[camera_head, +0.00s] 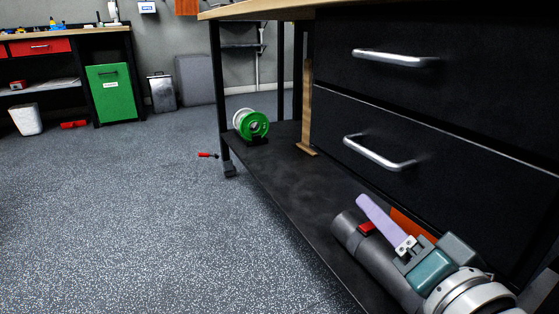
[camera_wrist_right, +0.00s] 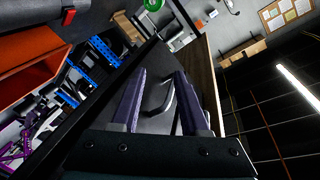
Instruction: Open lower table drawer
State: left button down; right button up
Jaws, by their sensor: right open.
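The black table carries two stacked drawers. The lower drawer (camera_head: 440,170) has a silver bar handle (camera_head: 378,153) and looks closed. The upper drawer (camera_head: 480,65) has a similar handle (camera_head: 395,58). My right gripper (camera_head: 371,208) is at the lower right of the head view, below the lower handle and apart from it. One lavender finger shows clearly there. In the right wrist view both purple fingers (camera_wrist_right: 160,75) are spread and nothing is gripped. A bar handle (camera_wrist_right: 168,97) appears between them; I cannot tell which drawer it belongs to. My left gripper is out of view.
A green spool (camera_head: 252,124) stands on the table's black lower shelf (camera_head: 265,170). A grey item with a red latch (camera_head: 367,228) lies near my gripper. The wrist view shows an orange container (camera_wrist_right: 25,55) and purple tools (camera_wrist_right: 15,150). The speckled floor is mostly clear.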

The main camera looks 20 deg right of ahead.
aim_at(367, 152)
jog(key=w+d+r+m+t+b, duration=0.1)
jog(key=w, duration=0.1)
jog(key=w+d+r+m+t+h+b, duration=0.1)
jog(key=w+r, duration=0.1)
jog(key=w, duration=0.1)
jog(key=w+d+r+m+t+h+b, duration=0.1)
jog(key=w, duration=0.2)
jog(key=shift+d+r+m, duration=0.1)
jog(key=shift+r+m, duration=0.2)
jog(key=shift+r, duration=0.05)
jog(key=shift+w+d+r, duration=0.1)
jog(key=shift+w+r, duration=0.05)
jog(key=shift+w, duration=0.1)
jog(key=c, duration=0.7)
grip_shut()
dwell(0.4)
